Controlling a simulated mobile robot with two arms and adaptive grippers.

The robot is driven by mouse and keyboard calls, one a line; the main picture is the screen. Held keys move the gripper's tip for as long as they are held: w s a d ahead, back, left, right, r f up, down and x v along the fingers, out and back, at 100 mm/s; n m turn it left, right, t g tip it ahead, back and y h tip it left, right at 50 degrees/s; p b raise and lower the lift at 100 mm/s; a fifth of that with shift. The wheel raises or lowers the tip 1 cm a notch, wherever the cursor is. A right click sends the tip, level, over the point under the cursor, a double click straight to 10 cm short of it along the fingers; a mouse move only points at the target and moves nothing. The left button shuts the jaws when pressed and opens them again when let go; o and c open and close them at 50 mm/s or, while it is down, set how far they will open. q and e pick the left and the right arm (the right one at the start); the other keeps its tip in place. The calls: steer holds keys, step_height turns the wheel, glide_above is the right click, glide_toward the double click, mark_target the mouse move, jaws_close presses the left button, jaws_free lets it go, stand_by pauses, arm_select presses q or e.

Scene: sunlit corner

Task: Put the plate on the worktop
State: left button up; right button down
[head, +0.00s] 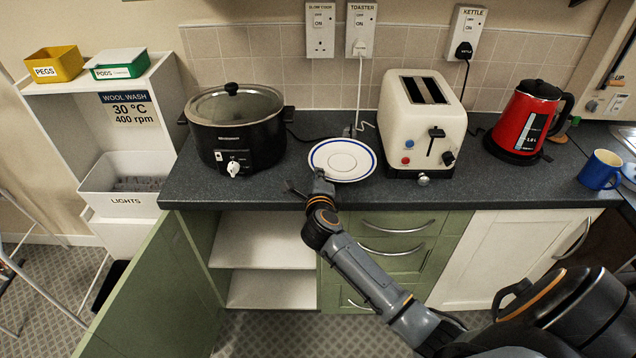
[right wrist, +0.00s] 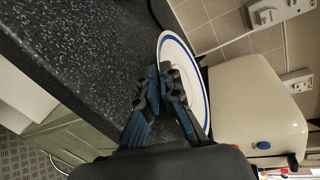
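The white plate (head: 343,157) with a blue ring is over the worktop (head: 270,187), between the slow cooker and the toaster. It looks about level. I cannot tell whether its underside touches the worktop. My right gripper (head: 318,178) is at the plate's near left edge. In the right wrist view its fingertips (right wrist: 158,72) are close together on the rim of the plate (right wrist: 188,62), and the right finger covers part of it. My left gripper is in neither view.
The slow cooker (head: 236,135) stands left of the plate, the toaster (head: 422,120) right, with its cable behind. A red kettle (head: 524,120) and a blue mug (head: 599,171) stand further right. Below, a green cupboard door (head: 150,290) hangs open at left. Bare worktop lies in front.

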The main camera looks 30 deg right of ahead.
steer(key=shift+f, duration=0.9)
steer(key=shift+f, duration=0.15)
steer(key=c, duration=1.8)
jaws_free()
steer(key=shift+s+a, duration=0.2)
steer(key=v, duration=1.1)
steer(key=shift+s+r+b, duration=0.3)
steer(key=shift+a, duration=0.1)
